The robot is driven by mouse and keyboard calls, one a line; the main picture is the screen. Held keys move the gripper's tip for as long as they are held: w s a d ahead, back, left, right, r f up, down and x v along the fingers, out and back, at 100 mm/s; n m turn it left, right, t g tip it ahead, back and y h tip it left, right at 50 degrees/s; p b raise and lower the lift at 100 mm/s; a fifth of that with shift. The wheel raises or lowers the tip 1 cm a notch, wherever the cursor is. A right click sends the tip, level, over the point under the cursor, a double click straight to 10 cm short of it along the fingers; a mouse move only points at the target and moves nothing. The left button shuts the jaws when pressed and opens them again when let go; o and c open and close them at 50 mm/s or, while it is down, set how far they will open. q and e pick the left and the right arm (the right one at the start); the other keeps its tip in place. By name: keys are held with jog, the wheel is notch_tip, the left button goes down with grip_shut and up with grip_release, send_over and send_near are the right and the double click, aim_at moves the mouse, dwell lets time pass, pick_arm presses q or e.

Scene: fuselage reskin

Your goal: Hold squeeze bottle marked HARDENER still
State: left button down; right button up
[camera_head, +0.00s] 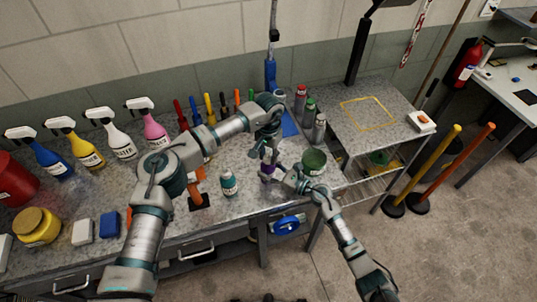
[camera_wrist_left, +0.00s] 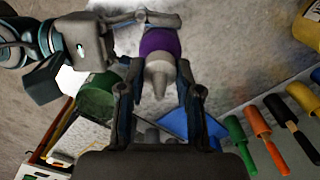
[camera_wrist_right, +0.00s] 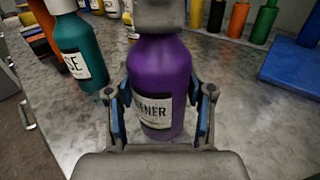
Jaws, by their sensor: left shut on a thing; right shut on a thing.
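The purple squeeze bottle (camera_wrist_right: 160,80) stands upright in the right wrist view, its label partly readable as "...ENER". In the head view the bottle (camera_head: 267,171) is small and mostly covered by my grippers. My right gripper (camera_wrist_right: 163,108) is shut on its body, one finger on each side. My left gripper (camera_wrist_left: 158,72) comes from above and is shut around the top of the bottle. The pale nozzle (camera_wrist_left: 158,78) points between its fingers in the left wrist view. The exact contact at the top is partly hidden.
A teal bottle (camera_head: 229,182) stands just left of the purple one. A green tub (camera_head: 314,162) is close on the right. Several spray bottles and coloured-handled tools line the back of the bench. The bench front (camera_head: 245,205) is fairly clear.

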aim_at(268, 152)
pick_arm(q)
jog(key=shift+a+m, duration=0.1)
jog(key=shift+m, duration=0.2)
pick_arm(e)
jog(key=shift+d, duration=0.15)
pick_arm(q)
jog(key=c, duration=0.8)
grip_release()
jog(key=shift+o, duration=0.2)
jog(key=shift+r, duration=0.2)
notch_tip(268, 152, up, 12)
jog(key=shift+w+d+f, duration=0.2)
jog(key=shift+f, duration=0.05)
pick_arm(e)
jog(key=o, duration=1.4)
jog(key=shift+c, duration=0.2)
